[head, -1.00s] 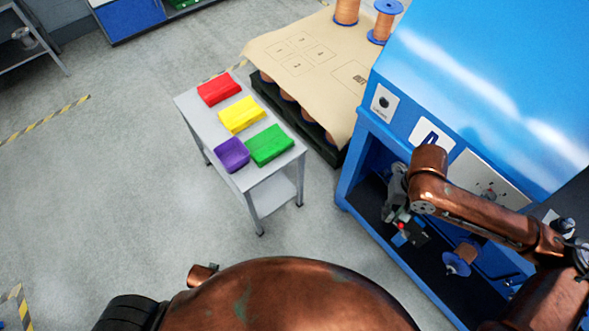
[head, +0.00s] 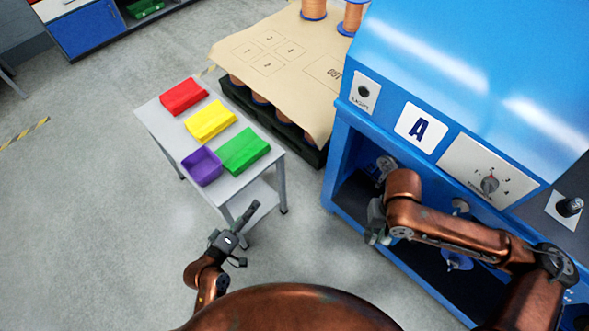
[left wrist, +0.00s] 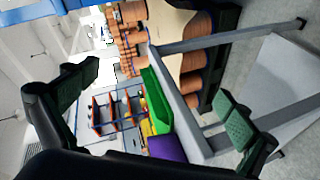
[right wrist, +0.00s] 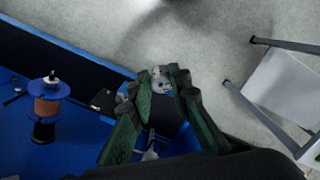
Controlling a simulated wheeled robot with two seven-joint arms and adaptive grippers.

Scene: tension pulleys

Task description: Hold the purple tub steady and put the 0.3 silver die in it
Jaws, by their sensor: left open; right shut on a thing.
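The purple tub (head: 202,166) sits at the near left corner of a small grey table in the head view; it also shows in the left wrist view (left wrist: 168,148). My left gripper (head: 248,238) is open and empty, below and to the right of the tub, apart from it. Its spread fingers also show in the left wrist view (left wrist: 160,95). My right gripper (head: 376,220) is in front of the blue machine. In the right wrist view it is shut on a small silver piece (right wrist: 161,84), apparently the silver die; its number cannot be read.
Red (head: 183,97), yellow (head: 210,121) and green (head: 243,151) boxes stand beside the tub on the grey table (head: 152,118). The blue machine (head: 440,70) fills the right. A brown-covered pallet (head: 300,95) with spools stands behind. The floor left of the table is clear.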

